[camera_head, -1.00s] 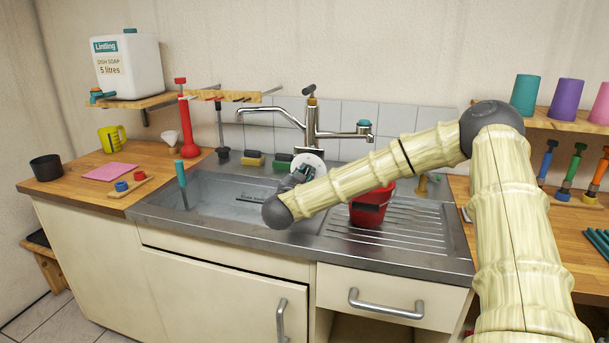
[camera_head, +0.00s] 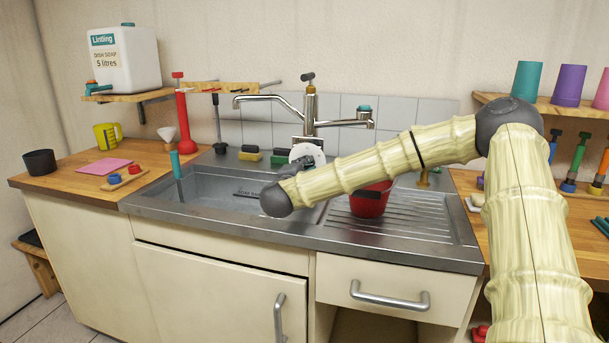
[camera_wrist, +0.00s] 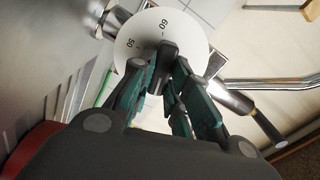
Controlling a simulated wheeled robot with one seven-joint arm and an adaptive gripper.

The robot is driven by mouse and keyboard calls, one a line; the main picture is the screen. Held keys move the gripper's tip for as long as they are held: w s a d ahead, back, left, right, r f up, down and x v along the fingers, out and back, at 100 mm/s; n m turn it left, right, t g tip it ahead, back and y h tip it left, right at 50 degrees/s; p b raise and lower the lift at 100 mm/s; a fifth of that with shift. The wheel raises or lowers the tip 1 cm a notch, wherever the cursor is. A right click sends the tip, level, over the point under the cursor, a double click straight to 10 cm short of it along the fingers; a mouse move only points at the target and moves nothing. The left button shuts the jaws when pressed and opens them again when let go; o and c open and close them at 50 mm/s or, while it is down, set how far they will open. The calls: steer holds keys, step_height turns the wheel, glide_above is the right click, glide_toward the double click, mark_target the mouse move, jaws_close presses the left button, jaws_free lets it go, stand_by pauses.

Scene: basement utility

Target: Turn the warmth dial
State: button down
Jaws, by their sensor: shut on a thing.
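The warmth dial is a white disc (camera_wrist: 186,30) with a dark grip bar (camera_wrist: 165,62) across it, at the top of the wrist view. The numbers 50 and 60 show on its face. In the head view the white disc (camera_head: 306,151) shows at the base of the chrome tap (camera_head: 310,115), partly hidden by my wrist. My gripper (camera_wrist: 164,78), with green-sided fingers, is shut on the grip bar. In the head view my gripper (camera_head: 303,163) is small and largely hidden behind my arm.
The sink basin (camera_head: 225,186) lies below my wrist. A red bucket (camera_head: 370,202) stands on the drainer right of it, behind my forearm. Brushes with yellow and green backs (camera_head: 250,155) stand behind the sink, left of the disc. The cups (camera_head: 568,85) sit on a shelf at right.

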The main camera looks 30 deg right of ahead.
steer(key=m+b, duration=0.2)
steer(key=f+m+b, duration=0.1)
steer(key=m+b, duration=0.2)
steer(key=shift+s, duration=0.1)
steer(key=m+b, duration=0.3)
steer(key=shift+m, duration=0.3)
stand_by(0.4)
steer(key=c, duration=1.4)
jaws_free()
steer(key=shift+r, duration=0.15)
steer(key=shift+o, duration=0.2)
steer(key=shift+r, duration=0.1)
steer(key=v, duration=1.2)
